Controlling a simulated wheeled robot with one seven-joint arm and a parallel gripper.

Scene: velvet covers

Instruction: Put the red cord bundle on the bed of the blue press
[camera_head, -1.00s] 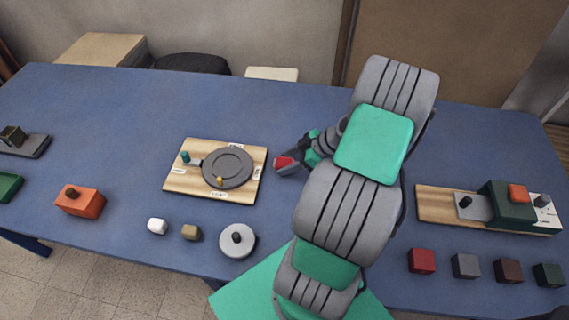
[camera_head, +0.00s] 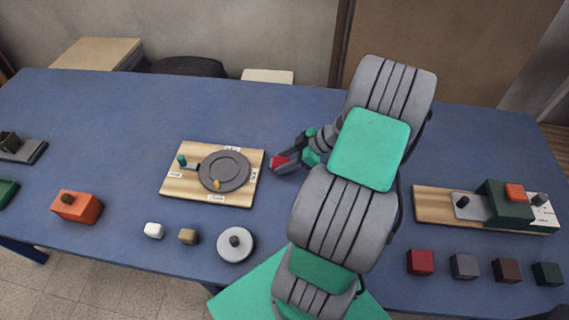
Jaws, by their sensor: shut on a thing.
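My gripper (camera_head: 285,164) is over the blue table just right of the wooden board with the round plate. It is shut on a small red thing (camera_head: 277,161), which fits the red cord bundle. Only part of the red thing shows between the jaws, so its cord shape cannot be made out. The height of my gripper above the table is hard to tell. No press with a clearly blue body shows in this view, so I cannot tell where its bed is.
The wooden board (camera_head: 175,188) carries a grey round plate (camera_head: 224,170) and a teal-knobbed lever. Another board (camera_head: 430,207) at right carries a dark green block. Loose blocks and a grey disc (camera_head: 236,246) line the front edge. An orange box (camera_head: 78,208) stands left. The back middle is clear.

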